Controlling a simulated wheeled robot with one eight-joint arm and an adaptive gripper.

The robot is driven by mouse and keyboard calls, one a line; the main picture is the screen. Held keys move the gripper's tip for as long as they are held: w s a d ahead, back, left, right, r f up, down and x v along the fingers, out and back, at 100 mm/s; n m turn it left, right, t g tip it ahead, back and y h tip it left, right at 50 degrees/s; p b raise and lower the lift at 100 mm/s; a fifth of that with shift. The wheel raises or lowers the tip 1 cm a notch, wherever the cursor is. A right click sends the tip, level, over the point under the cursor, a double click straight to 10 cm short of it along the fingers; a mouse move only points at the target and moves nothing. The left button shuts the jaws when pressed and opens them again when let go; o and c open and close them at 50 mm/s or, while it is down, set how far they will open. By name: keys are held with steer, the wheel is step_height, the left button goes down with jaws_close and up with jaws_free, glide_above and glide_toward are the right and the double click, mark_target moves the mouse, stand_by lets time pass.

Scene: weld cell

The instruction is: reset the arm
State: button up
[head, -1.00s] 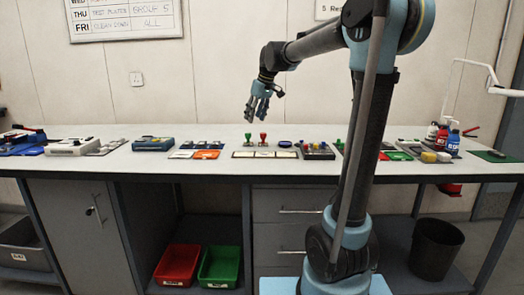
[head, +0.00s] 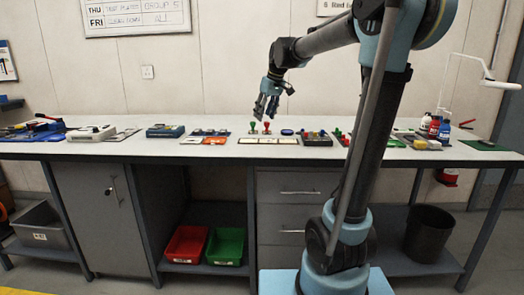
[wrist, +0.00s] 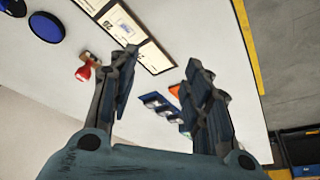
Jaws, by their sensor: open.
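My gripper (head: 266,108) hangs from my raised arm above the workbench (head: 215,150), a little above and behind the row of items. A red-handled stamp (wrist: 86,69) lies beyond the left finger, next to a strip of white labelled cards (wrist: 140,40). In the head view the green stamp (head: 253,127) and red stamp (head: 266,127) stand just below the gripper.
A dark tray with coloured pegs (head: 317,140) lies right of the cards; a blue round pad (head: 287,132) is beside it. Red (head: 186,245) and green bins (head: 226,246) sit under the bench. A black bucket (head: 428,235) stands lower right.

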steer(key=s+d+f+m+h, duration=0.1)
steer(key=s+d+f+m, duration=0.1)
steer(key=s+d+f, duration=0.4)
steer(key=s+d+f+m+h, duration=0.1)
steer(key=s+d+f+m, duration=0.2)
steer(key=s+d+f, duration=0.3)
steer(key=s+d+f+m+g, duration=0.1)
steer(key=s+d+f, duration=0.5)
steer(key=s+f, duration=0.8)
steer(key=s+m, duration=0.1)
steer(key=s, duration=0.7)
steer(key=shift+m+h, duration=0.3)
steer(key=shift+h, duration=0.1)
